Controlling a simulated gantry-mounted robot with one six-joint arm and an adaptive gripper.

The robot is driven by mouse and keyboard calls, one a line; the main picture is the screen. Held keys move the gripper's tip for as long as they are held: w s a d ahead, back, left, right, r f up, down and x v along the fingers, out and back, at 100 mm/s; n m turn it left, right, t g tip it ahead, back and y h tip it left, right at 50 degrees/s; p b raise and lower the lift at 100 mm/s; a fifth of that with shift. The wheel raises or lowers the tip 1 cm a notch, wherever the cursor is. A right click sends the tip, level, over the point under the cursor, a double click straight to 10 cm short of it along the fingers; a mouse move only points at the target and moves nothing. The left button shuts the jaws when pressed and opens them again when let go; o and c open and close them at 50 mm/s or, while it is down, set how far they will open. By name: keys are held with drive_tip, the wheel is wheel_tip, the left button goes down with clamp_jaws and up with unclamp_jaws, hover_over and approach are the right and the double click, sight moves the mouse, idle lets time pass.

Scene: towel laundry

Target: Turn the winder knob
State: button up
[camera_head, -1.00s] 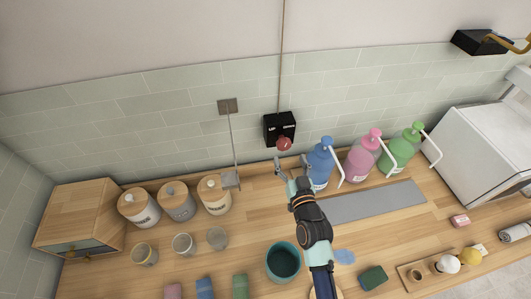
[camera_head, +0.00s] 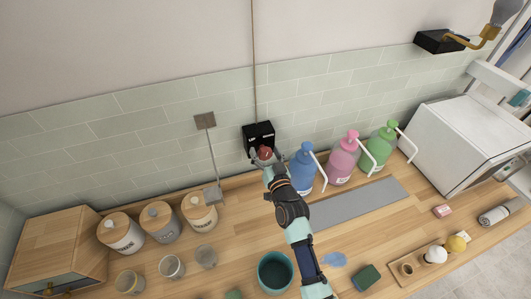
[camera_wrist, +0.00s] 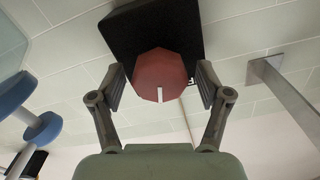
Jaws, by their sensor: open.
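The winder is a black box (camera_head: 257,134) on the tiled wall, with a cord running up from it. Its knob (camera_head: 264,152) is red and faces out from the box. In the wrist view the red knob (camera_wrist: 160,76) has a white mark on its lower part, and the black box (camera_wrist: 150,30) is behind it. My gripper (camera_head: 264,160) is at the knob. In the wrist view my gripper (camera_wrist: 160,88) is open, with one finger on each side of the knob and small gaps visible between.
Blue (camera_head: 303,168), pink (camera_head: 343,158) and green (camera_head: 380,145) pump bottles stand right of my arm. A flat wall bracket with a rod (camera_head: 211,155) is on the left, above several lidded canisters (camera_head: 160,222). A teal cup (camera_head: 275,273) stands near my forearm.

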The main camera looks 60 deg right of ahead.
drive_tip(key=c, duration=1.1)
drive_tip(key=shift+f+n+b, duration=0.35)
drive_tip(key=shift+n+b, duration=0.45)
drive_tip(key=shift+b, duration=0.4)
drive_tip(key=shift+c, duration=0.2)
drive_tip(key=shift+n+b, duration=0.45)
drive_tip(key=shift+n, duration=0.05)
drive_tip(key=shift+r+n, duration=0.35)
drive_tip(key=shift+n, duration=0.05)
drive_tip(key=o, duration=1.1)
drive_tip(key=shift+o, duration=0.2)
